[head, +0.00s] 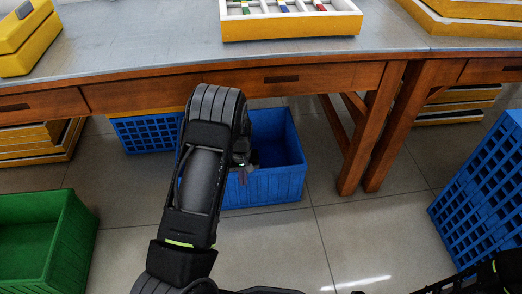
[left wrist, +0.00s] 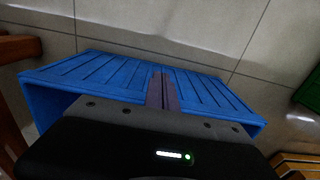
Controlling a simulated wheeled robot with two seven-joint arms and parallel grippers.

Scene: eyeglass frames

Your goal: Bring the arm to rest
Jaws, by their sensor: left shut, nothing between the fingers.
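My left arm comes in from the bottom of the head view and bends at the wrist in front of the table. My left gripper (head: 246,172) hangs low, over the near part of a blue crate, partly hidden behind my wrist. In the left wrist view my left gripper (left wrist: 163,92) has its two grey fingers together with nothing between them. The crate's blue wall lies beyond the fingertips there. A dark part of my right arm shows at the bottom right corner of the head view; its gripper is out of view.
The wooden table (head: 160,62) with a grey top spans the back, holding a yellow-and-white tray (head: 290,27) of small coloured items. The open blue crate (head: 262,187) stands on the floor before it. A green crate (head: 40,240) is left, another blue crate (head: 482,195) right.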

